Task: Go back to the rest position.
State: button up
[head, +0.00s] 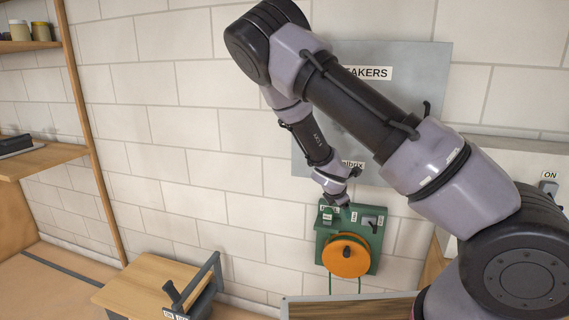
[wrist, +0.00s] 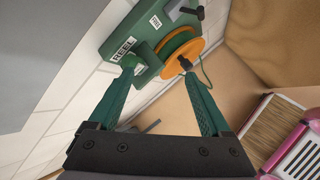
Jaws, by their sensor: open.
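My arm reaches across the head view toward the wall. My gripper (head: 341,199) is at the top of the green reel unit (head: 327,247), and I cannot tell from there whether it touches it. The unit carries an orange spool (head: 346,258), small labels and a dark switch lever (head: 370,222). In the wrist view, my gripper (wrist: 157,67) has its two green fingers spread with nothing held between them. The unit (wrist: 147,36) lies just beyond the fingertips; the left one overlaps its "REEL" label area and the right one overlaps the spool hub.
A grey breaker panel (head: 430,75) is behind my arm. An "ON" switch (head: 549,188) is at the right. A wooden box with a dark lever (head: 148,285) stands lower left, near wooden shelves (head: 40,158).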

jog(key=s+d+r+m+g+y, duration=0.1)
jog(key=s+r+m+y, duration=0.1)
jog(key=s+r+m, duration=0.35)
jog(key=s+d+r+m+y, duration=0.1)
jog(key=s+r+m, duration=0.1)
jog(key=r+m, duration=0.65)
jog(key=s+d+r+m+g+y, duration=0.1)
jog(key=s+d+r+m+y, duration=0.2)
jog(key=r, duration=0.8)
jog(key=s+r+m+t, duration=0.2)
jog(key=s+r+m, duration=0.7)
jog(key=s+r, duration=0.4)
jog(key=s, duration=0.4)
jog(key=shift+a+r, duration=0.3)
jog(key=shift+r, duration=0.1)
